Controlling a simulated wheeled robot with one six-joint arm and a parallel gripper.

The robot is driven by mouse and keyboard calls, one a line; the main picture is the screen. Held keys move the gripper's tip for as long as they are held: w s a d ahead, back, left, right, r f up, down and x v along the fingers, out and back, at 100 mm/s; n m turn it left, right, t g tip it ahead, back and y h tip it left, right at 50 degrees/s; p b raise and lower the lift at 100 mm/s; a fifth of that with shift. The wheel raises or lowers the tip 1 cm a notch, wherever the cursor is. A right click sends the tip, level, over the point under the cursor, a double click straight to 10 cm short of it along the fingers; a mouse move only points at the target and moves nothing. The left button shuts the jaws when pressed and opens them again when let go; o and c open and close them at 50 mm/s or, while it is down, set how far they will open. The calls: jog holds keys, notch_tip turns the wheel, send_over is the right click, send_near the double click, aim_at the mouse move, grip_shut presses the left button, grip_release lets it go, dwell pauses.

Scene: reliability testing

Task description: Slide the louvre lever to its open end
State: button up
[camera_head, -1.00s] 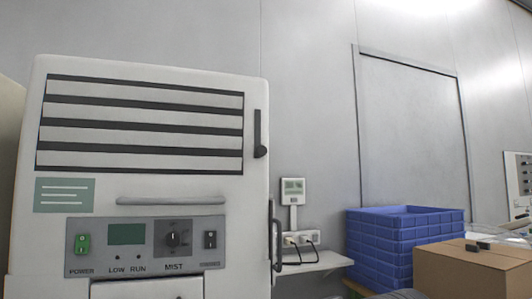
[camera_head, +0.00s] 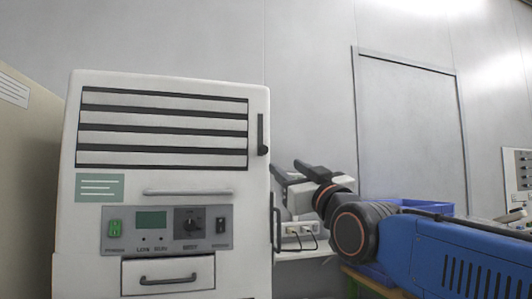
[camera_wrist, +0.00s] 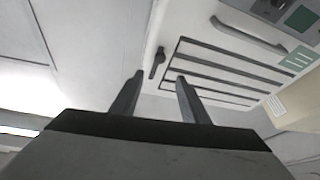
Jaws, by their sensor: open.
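The louvre lever is a black knob (camera_head: 263,150) at the bottom of a dark vertical slot, right of the louvre slats (camera_head: 163,130) on the white cabinet's front. It also shows in the wrist view (camera_wrist: 153,73), just beyond and between the fingertips. My gripper (camera_head: 286,168) is to the right of the cabinet, a little lower than the knob, with its fingers pointing left and up. In the wrist view its two fingers (camera_wrist: 160,76) are spread apart with nothing between them. It appears apart from the lever.
The white cabinet has a side handle (camera_head: 276,229), a front bar (camera_head: 188,192), a control panel (camera_head: 153,230) and a drawer (camera_head: 168,277). Blue crates (camera_head: 428,207) stand behind my arm at the right. A beige box-like body (camera_head: 28,130) stands at the far left.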

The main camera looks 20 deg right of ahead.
aim_at(264, 150)
jog(key=x, duration=1.4)
jog(key=shift+w+r, duration=0.2)
jog(key=shift+w, duration=0.1)
grip_shut()
